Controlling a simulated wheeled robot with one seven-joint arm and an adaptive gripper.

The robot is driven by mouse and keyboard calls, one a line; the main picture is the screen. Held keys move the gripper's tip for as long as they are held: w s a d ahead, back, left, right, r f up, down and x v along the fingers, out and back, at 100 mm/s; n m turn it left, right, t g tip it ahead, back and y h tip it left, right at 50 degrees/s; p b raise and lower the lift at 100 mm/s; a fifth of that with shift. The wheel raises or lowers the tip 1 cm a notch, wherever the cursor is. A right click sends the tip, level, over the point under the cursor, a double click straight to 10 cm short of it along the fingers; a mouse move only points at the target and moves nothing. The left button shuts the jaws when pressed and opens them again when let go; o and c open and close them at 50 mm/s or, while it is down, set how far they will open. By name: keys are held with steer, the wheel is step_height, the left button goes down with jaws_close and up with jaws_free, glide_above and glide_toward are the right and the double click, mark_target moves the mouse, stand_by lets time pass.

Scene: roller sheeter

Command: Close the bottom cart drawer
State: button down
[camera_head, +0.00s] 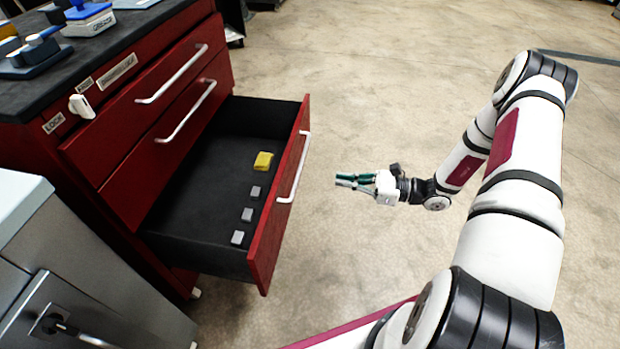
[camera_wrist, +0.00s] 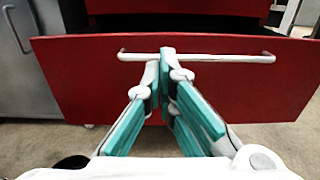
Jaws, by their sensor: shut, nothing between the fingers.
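The red cart (camera_head: 128,139) stands at the left in the head view. Its bottom drawer (camera_head: 275,225) is pulled far out, and its black inside shows. The drawer's red front also fills the middle of the wrist view (camera_wrist: 80,83), with its pale bar handle (camera_wrist: 225,57) running across. My gripper (camera_head: 340,181) is to the right of the drawer front, apart from it, and points toward it. In the wrist view my gripper (camera_wrist: 163,55) is shut and empty, its fingertips overlapping the handle in the picture. The two upper drawers (camera_head: 160,95) look shut.
A yellow block (camera_head: 263,161) and several small grey blocks (camera_head: 247,214) lie in the open drawer. Tools (camera_head: 88,18) sit on the black cart top. A grey metal cabinet (camera_head: 70,270) stands at the lower left. The concrete floor right of the drawer is clear.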

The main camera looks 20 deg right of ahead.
mark_target(283, 173)
steer(key=b+x, duration=0.3)
steer(key=x, duration=1)
steer(key=shift+w+a, duration=0.1)
steer(key=shift+a, duration=0.2)
steer(key=x, duration=2.4)
steer(key=shift+w+a, duration=0.2)
steer(key=shift+a, duration=0.15)
steer(key=p+v, duration=0.3)
steer(key=v, duration=1.1)
steer(key=s+a+n+b, duration=0.1)
steer(key=s+a+n, duration=0.3)
steer(key=n, duration=0.5)
steer(key=s+a+n+b, duration=0.2)
steer(key=s+n, duration=0.4)
steer(key=n, duration=0.3)
steer(key=b+x, duration=0.4)
steer(key=x, duration=0.9)
steer(key=shift+a+r, duration=0.2)
steer(key=shift+a, duration=0.05)
